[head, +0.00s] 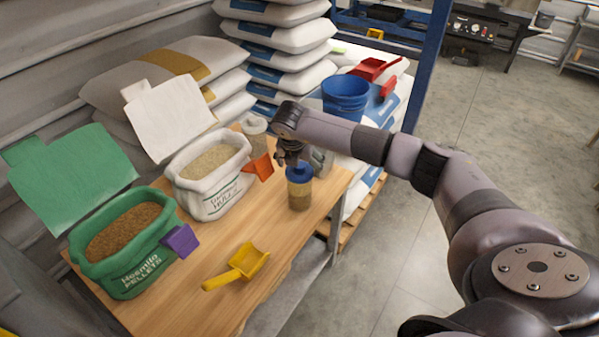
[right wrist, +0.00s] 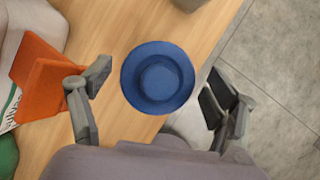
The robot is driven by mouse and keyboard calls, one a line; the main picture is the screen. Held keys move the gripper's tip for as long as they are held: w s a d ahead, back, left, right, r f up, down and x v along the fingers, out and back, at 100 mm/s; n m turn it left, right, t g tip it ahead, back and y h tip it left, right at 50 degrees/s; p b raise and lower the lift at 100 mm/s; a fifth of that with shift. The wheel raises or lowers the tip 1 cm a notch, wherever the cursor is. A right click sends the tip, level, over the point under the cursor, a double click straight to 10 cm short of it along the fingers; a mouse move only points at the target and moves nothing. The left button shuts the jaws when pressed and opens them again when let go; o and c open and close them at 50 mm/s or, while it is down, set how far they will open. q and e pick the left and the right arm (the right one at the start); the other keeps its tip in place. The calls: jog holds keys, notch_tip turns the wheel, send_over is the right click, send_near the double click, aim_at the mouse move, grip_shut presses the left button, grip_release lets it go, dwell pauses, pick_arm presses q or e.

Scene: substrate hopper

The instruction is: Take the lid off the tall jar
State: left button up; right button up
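A clear jar (head: 299,194) with a blue lid (head: 299,173) stands upright near the right edge of the wooden table, partly filled with brown material. My right gripper (head: 291,157) is just above this lid, pointing down. In the right wrist view the round blue lid (right wrist: 158,78) lies between the spread fingers of my right gripper (right wrist: 156,86), with clear gaps on both sides. My left gripper is not in view.
An orange scoop (head: 260,168) is close left of the gripper, by the white pellet bag (head: 212,192). A green bag (head: 125,250), a purple scoop (head: 181,240) and a yellow scoop (head: 240,266) are nearer. A grey object (head: 322,160) stands behind the blue-lidded jar.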

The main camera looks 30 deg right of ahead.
jog(key=c, duration=0.6)
